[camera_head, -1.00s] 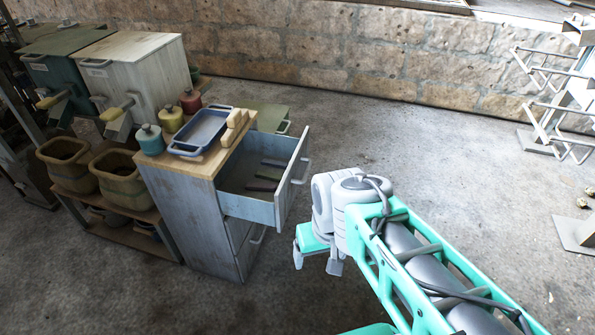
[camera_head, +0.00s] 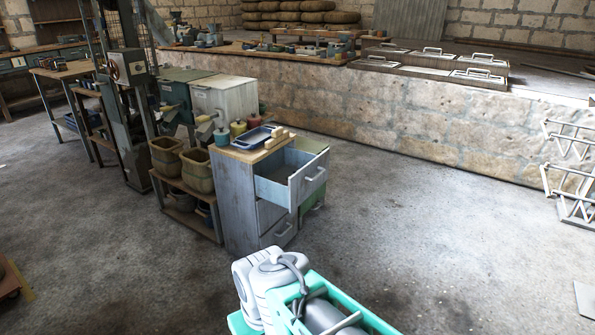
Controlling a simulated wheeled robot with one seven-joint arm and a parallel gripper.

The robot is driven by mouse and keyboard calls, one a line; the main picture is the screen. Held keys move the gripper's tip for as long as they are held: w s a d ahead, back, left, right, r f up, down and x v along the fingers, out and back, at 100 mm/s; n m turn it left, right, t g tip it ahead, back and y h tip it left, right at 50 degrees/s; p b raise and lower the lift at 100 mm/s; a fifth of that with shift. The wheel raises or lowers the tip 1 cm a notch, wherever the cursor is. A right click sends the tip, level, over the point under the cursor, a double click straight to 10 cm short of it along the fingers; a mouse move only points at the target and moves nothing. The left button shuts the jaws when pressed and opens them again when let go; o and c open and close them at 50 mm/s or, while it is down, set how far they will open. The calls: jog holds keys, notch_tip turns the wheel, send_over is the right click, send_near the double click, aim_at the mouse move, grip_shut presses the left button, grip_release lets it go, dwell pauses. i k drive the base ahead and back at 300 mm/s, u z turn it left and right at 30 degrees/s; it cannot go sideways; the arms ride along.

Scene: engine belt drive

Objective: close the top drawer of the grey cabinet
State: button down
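The grey cabinet (camera_head: 236,196) stands left of centre, with a wooden top. Its top drawer (camera_head: 306,180) is pulled well out to the right; its inside shows, and a handle (camera_head: 315,174) is on its front. The lower drawers (camera_head: 272,214) look shut. Only the teal edge of my gripper (camera_head: 240,323) shows at the bottom of the picture, below my grey wrist; its fingers are cut off by the frame. It is nearer to me than the cabinet and apart from the drawer.
A blue tray (camera_head: 253,138), small jars and a wooden block (camera_head: 277,137) are on the cabinet top. A low shelf with pots (camera_head: 197,171) stands left of it. A green cabinet (camera_head: 313,211) is behind the drawer.

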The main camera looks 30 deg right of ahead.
aim_at(314, 171)
jog(key=u, duration=0.15)
jog(key=i, duration=1.55)
jog(key=z, duration=0.8)
